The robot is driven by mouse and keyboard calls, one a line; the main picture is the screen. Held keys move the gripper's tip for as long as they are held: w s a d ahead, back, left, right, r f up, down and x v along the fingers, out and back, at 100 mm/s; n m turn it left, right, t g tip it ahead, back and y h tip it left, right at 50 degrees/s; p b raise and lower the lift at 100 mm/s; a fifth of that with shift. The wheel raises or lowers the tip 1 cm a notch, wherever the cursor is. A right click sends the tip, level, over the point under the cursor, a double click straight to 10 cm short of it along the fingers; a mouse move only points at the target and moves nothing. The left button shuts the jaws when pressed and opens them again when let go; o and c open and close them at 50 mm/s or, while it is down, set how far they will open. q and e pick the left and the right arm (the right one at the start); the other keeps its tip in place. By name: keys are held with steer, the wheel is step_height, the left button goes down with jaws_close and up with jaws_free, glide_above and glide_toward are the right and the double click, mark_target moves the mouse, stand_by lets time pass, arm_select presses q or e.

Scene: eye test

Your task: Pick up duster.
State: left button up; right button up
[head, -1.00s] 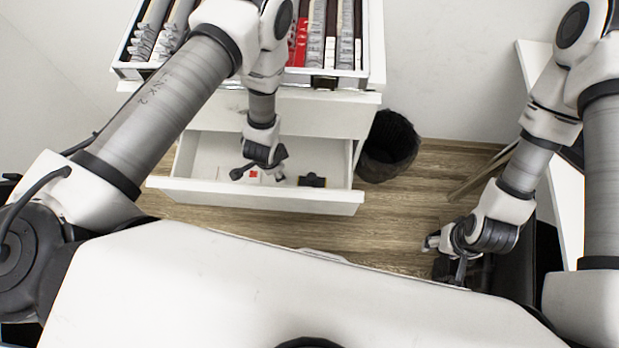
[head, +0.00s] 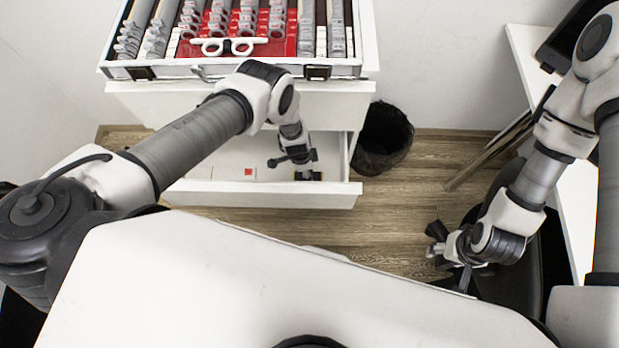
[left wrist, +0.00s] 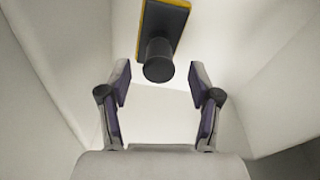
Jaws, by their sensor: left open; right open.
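The duster (head: 316,176) lies in the open drawer (head: 330,196), mostly hidden behind my left gripper in the head view. In the left wrist view the duster (left wrist: 168,20) is a dark block with a yellow edge and a round black handle (left wrist: 158,60) pointing toward the camera. My left gripper (head: 298,165) is open above the duster, inside the drawer. In the left wrist view its fingers (left wrist: 160,82) stand on both sides of the handle's near end, not touching it. My right gripper (head: 450,258) is open and empty at the right, away from the drawer.
A case of lenses (head: 240,68) with white trial frames (head: 228,46) stands on the cabinet above the drawer. The drawer also holds a white card with a red mark (head: 248,171). A black bin (head: 382,138) is right of the cabinet. A white table (head: 565,205) stands at right.

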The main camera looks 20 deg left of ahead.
arm_select(q)
steer(key=f+b, duration=0.1)
steer(key=f, duration=0.1)
steer(key=f+b, duration=0.1)
steer(key=b, duration=0.1)
steer(key=f+b, duration=0.2)
steer(key=shift+w+d+f, duration=0.15)
steer(key=shift+d+f, duration=0.15)
steer(key=shift+d, duration=0.05)
steer(key=shift+r, duration=0.2)
jaws_close()
